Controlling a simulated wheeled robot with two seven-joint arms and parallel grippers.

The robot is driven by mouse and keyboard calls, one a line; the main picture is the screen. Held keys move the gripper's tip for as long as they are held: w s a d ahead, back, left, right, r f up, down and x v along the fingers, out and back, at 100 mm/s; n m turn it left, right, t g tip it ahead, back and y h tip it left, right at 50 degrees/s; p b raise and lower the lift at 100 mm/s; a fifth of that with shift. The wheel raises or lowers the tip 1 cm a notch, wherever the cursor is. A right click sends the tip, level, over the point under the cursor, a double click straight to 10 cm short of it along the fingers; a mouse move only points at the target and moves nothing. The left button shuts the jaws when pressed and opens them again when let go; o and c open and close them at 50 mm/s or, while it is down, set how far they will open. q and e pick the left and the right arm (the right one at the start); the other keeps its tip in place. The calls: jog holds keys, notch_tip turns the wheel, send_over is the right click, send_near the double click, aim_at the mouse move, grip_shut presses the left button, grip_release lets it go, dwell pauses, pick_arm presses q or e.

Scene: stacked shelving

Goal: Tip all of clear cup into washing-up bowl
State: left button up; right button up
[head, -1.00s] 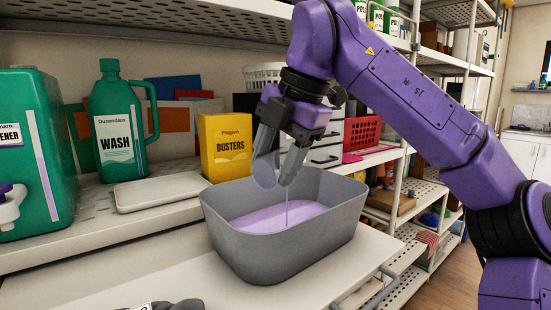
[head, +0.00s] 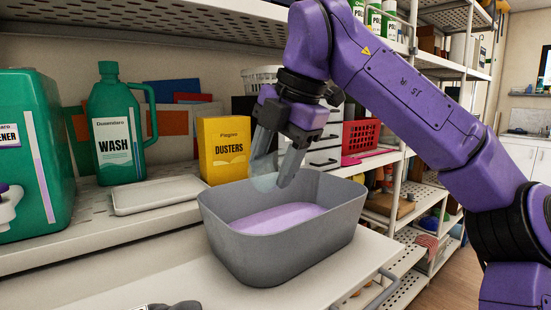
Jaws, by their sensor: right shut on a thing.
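The washing-up bowl (head: 285,256) is a grey, deep tub on the white surface in the middle of the head view. Purple liquid (head: 275,218) covers its floor. My right gripper (head: 276,178) is shut on the clear cup (head: 264,174), above the bowl's far side. The cup is tilted, partly hidden by the gripper fingers, and looks empty. No stream falls from it. At the bottom edge of the view a dark grey shape (head: 178,306) shows, which may be my left gripper; its fingers are out of sight.
A white tray (head: 158,194) lies on the shelf left of the bowl. Behind it stand a green WASH jug (head: 118,140) and a yellow DUSTERS box (head: 224,150). A large green container (head: 35,150) is at far left. A perforated shelf (head: 150,18) hangs above.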

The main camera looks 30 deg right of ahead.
aim_at(265, 192)
jog(key=shift+a, duration=0.15)
jog(key=shift+a+f+h+b, duration=0.1)
jog(key=shift+f+h+b, duration=0.5)
jog(key=shift+h, duration=0.2)
jog(key=shift+f+n+t+h, duration=0.3)
jog(key=shift+f+t+h, duration=0.15)
jog(key=shift+h, duration=0.25)
jog(key=shift+a+r, duration=0.3)
notch_tip(265, 192, down, 2)
jog(key=h+b, duration=0.1)
jog(key=t+h+b, duration=0.1)
jog(key=shift+s+d+f+n+h+b, duration=0.2)
jog(key=shift+n+h+b, duration=0.1)
jog(key=shift+b, duration=0.1)
jog(key=shift+a+r+h, duration=0.15)
jog(key=shift+h, duration=0.15)
jog(key=shift+a+r, duration=0.2)
jog(key=shift+a, duration=0.05)
jog(key=shift+d+f, duration=0.1)
jog(key=shift+f, duration=0.15)
jog(key=shift+s+a+f+n+t+h+b, duration=0.1)
jog(key=shift+a+f+n+t+h+b, duration=0.2)
jog(key=shift+f+h+b, duration=0.35)
jog(key=s+a+r+n+t+h+p, duration=0.1)
jog(key=a+r+n+t+h+p, duration=0.1)
jog(key=a+h, duration=0.3)
jog(key=shift+s+a+r+t+h+p, duration=0.3)
jog(key=shift+a+r+t+h+p, duration=0.15)
jog(key=shift+t+h+p, duration=0.35)
